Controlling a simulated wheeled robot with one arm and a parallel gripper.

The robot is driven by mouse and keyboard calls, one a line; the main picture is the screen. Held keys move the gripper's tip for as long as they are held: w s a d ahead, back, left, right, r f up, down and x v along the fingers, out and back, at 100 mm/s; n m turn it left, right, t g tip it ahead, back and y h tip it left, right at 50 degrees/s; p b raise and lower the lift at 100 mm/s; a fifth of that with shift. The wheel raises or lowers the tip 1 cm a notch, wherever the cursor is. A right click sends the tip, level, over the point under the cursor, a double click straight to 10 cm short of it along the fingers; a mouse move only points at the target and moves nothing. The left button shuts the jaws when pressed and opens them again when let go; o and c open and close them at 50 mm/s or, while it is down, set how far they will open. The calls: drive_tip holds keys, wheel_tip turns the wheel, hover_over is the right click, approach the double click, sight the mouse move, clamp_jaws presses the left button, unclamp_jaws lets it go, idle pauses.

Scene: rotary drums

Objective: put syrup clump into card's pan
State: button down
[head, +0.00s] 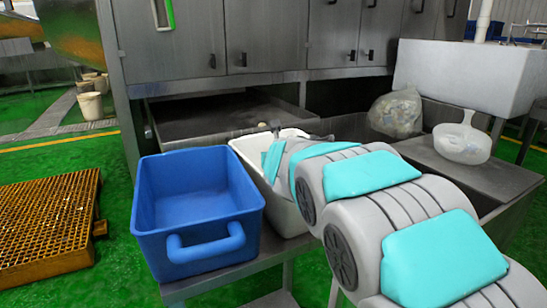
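My arm reaches from the lower right toward the white pan, and my gripper (278,129) is at its far end, above that pan. The arm's links hide much of the gripper, so whether its fingers are open or shut does not show. A small tan bit (262,125) shows beside the gripper; it may be the syrup clump, but it is too small to be sure. A blue pan (247,201) with a front handle stands on a metal stand and looks empty. The white pan (291,218) stands to its right, largely hidden by my arm. I see no card.
A metal machine with cabinet doors (270,35) stands behind, with a dark tray (215,115) below. A clear bag (396,113) and a translucent jug (462,143) are at right. A yellow grating (45,225) lies on the green floor at left.

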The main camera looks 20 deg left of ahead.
drive_tip(key=shift+f, duration=0.25)
drive_tip(key=c, duration=0.9)
unclamp_jaws()
drive_tip(key=o, duration=0.5)
drive_tip(key=shift+f, duration=0.25)
drive_tip(key=shift+r, duration=0.3)
drive_tip(key=shift+w+r+p+v, duration=0.1)
drive_tip(key=shift+r+p+v, duration=0.15)
drive_tip(key=shift+v, duration=1.8)
drive_tip(key=shift+w+r+p+v, duration=0.15)
drive_tip(key=shift+p+v, duration=0.15)
drive_tip(key=shift+v, duration=1.8)
drive_tip(key=shift+r+p+v, duration=0.15)
drive_tip(key=shift+p+v, duration=0.15)
drive_tip(key=shift+v, duration=1.75)
